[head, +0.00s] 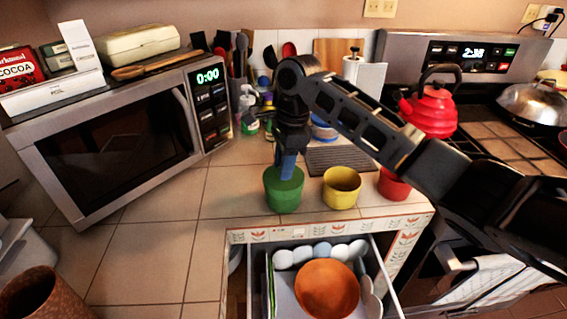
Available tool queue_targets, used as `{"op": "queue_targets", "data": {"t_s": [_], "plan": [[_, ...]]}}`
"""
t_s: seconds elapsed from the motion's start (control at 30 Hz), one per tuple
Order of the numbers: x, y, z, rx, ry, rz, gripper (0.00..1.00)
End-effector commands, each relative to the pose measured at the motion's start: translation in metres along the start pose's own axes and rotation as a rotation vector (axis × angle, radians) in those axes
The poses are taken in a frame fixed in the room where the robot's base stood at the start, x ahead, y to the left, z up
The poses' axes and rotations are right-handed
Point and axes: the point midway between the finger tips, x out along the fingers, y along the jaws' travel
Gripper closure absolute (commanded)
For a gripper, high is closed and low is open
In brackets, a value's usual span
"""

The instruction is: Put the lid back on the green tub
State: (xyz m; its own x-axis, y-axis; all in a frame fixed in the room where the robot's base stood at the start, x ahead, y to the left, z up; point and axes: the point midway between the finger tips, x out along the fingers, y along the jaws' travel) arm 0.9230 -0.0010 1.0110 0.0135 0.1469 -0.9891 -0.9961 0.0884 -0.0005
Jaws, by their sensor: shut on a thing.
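The green tub (284,196) stands on the tiled counter near its front edge, left of a yellow tub (341,188). My gripper (287,166) points down at the tub's top, with its blue fingers close together. It is shut on the lid, which is mostly hidden by the fingers and blends with the green of the tub. I cannot tell whether the lid is seated on the rim or just above it. The yellow tub is open at the top.
A red tub (393,186) stands right of the yellow one. Below, an open drawer (377,285) holds an orange-brown round dish (327,289) and several white items. A microwave (120,139) stands left; a red kettle (431,110) is on the stove.

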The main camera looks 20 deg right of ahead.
Motion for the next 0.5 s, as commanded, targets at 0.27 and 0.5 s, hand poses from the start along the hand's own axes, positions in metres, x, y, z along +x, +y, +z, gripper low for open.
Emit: {"op": "queue_targets", "data": {"t_s": [0.27,0.5], "plan": [[0.0006,0.0003,0.0004,-0.001,-0.001,0.001,0.97],[0.0007,0.0003,0.0004,-0.001,-0.001,0.001,0.54]]}}
